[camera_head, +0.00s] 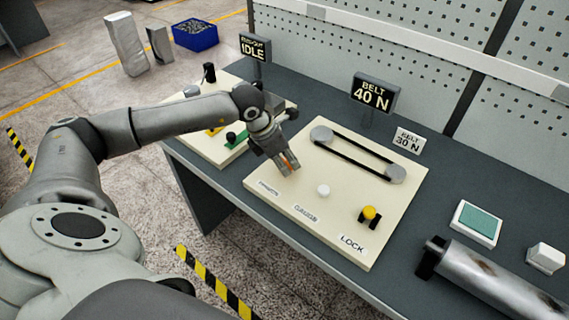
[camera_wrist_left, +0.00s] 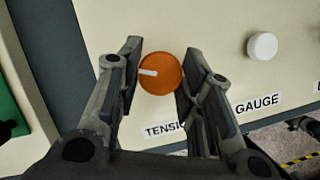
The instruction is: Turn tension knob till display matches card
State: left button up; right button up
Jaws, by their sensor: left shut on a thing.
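The orange tension knob (camera_wrist_left: 160,74) has a white pointer line aimed to the left in the left wrist view. It sits on the cream panel (camera_head: 330,225) above a partly covered TENSION label (camera_wrist_left: 164,130). My left gripper (camera_head: 288,166) is shut on the knob, one finger on each side; in the left wrist view (camera_wrist_left: 158,78) the fingers flank it. In the head view the gripper mostly hides the knob. The dark display (camera_head: 372,94) reads BELT 40 N. The white card (camera_head: 407,140) to its right reads BELT 30 N.
The panel also holds a belt on two pulleys (camera_head: 322,134), a white GAUGE button (camera_head: 323,190) and a yellow LOCK knob (camera_head: 369,213). A second panel with a green part (camera_head: 236,139) and an IDLE display (camera_head: 254,47) stands left. A metal cylinder (camera_head: 490,275) lies at right.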

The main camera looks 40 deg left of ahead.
pick_arm(q)
jog(key=n+y+b, duration=0.1)
jog(key=n+b, duration=0.2)
jog(key=shift+d+f+t, duration=0.1)
jog(key=shift+t, duration=0.2)
jog(key=shift+n+y+b, duration=0.4)
jog(key=shift+n+b, duration=0.05)
jog(key=shift+n, duration=0.25)
jog(key=o, duration=1)
jog(key=v, duration=1.2)
